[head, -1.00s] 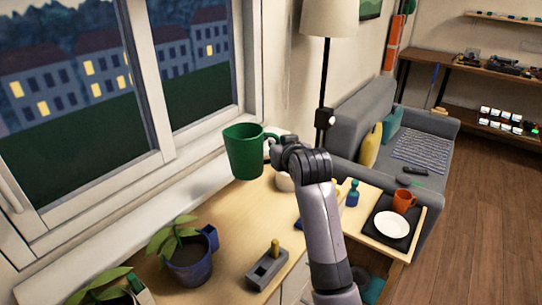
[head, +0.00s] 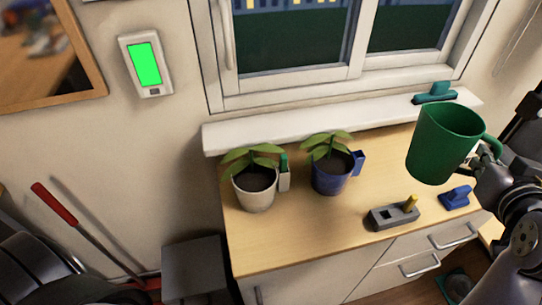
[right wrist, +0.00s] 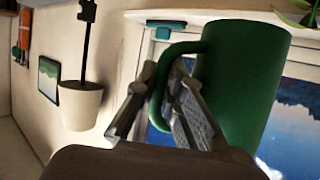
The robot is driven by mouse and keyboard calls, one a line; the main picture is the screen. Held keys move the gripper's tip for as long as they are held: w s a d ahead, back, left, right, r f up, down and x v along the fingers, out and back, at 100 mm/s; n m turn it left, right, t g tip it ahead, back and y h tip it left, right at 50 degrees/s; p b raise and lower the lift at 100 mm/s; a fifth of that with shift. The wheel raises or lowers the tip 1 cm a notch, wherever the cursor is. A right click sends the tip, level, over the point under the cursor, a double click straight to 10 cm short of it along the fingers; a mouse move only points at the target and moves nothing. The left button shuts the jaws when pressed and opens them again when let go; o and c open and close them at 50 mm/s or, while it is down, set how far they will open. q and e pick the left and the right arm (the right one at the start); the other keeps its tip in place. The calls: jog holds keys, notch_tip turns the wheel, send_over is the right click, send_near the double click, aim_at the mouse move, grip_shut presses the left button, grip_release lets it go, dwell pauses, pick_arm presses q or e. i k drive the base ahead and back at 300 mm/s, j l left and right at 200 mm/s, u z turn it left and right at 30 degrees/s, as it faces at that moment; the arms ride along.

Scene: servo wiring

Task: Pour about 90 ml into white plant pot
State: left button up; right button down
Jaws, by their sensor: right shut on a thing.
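The white plant pot (head: 255,199) stands on the wooden counter at the left, with dark soil and a leafy plant. A small white and green piece (head: 284,174) is at its right side. A green jug (head: 440,150) is in the air at the right, roughly upright and clear of the counter. My right gripper (head: 488,155) is shut on the jug's handle, which also shows in the right wrist view (right wrist: 160,95). The jug is well to the right of the white pot. Its contents are hidden. My left gripper is not in view.
A blue plant pot (head: 330,182) stands between the white pot and the jug. A grey block with a yellow peg (head: 393,215) and a blue object (head: 456,197) lie on the counter (head: 285,240). The windowsill (head: 330,126) runs behind. A panel with a green screen (head: 145,64) hangs on the wall.

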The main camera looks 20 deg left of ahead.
aim_at(255, 178)
jog(key=k+l+u, duration=0.15)
jog(key=k+u, duration=0.2)
jog(key=k, duration=0.4)
jog(key=u, duration=0.85)
